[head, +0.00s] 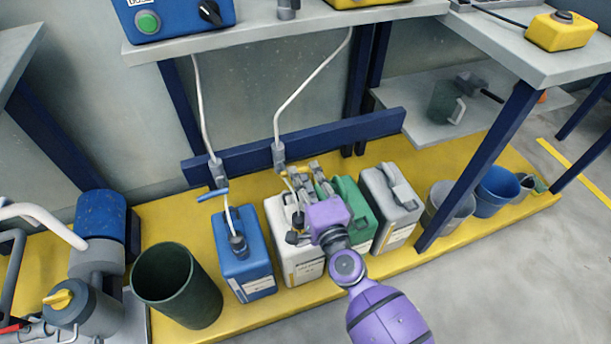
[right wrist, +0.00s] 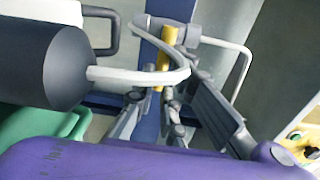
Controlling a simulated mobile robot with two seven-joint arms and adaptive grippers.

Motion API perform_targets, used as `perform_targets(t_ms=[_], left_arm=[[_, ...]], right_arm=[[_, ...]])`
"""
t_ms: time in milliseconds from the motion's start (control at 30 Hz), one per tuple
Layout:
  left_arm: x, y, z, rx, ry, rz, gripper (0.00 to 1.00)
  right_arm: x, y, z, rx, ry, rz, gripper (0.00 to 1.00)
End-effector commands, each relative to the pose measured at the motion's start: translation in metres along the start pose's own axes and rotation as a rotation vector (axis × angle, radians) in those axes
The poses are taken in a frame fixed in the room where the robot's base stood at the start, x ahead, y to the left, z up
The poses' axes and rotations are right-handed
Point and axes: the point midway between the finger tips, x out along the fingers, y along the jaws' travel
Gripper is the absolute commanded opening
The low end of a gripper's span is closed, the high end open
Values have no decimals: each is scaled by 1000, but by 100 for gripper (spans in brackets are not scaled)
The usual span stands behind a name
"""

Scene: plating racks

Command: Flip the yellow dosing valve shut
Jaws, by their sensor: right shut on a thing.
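The yellow dosing valve has a grey body (head: 279,155) on the blue rail, at the lower end of a white hose. A small part of its yellow handle (head: 284,173) shows beside my right gripper (head: 302,178). In the right wrist view the yellow handle (right wrist: 168,45) runs down between the gripper fingers (right wrist: 163,90), which are shut on it. The fingers partly hide the handle, so its exact angle is hard to tell. A white canister (head: 303,262) stands below. My left gripper is not in view.
A blue-handled valve (head: 213,195) hangs left of it, above a blue canister (head: 245,265). Green (head: 359,205) and grey (head: 398,232) canisters stand right on the yellow platform. A dark green bin (head: 177,290) stands left. The blue rail (head: 350,134) runs behind.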

Motion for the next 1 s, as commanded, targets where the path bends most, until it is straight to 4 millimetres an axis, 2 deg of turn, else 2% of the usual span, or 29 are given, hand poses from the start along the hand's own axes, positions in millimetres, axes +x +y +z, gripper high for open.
perform_targets(t_ms=[333, 367, 500, 833, 1000], left_arm=[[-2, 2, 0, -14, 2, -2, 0], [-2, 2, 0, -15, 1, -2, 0], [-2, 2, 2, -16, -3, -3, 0], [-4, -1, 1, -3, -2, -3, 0], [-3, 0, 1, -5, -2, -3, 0]], right_arm=[[-1, 0, 0, -39, -1, 3, 0], [-1, 0, 0, -40, -1, 3, 14], [-1, 0, 0, -39, -1, 3, 29], [-4, 0, 0, -37, 0, 3, 29], [-26, 0, 0, -36, 0, 4, 29]])
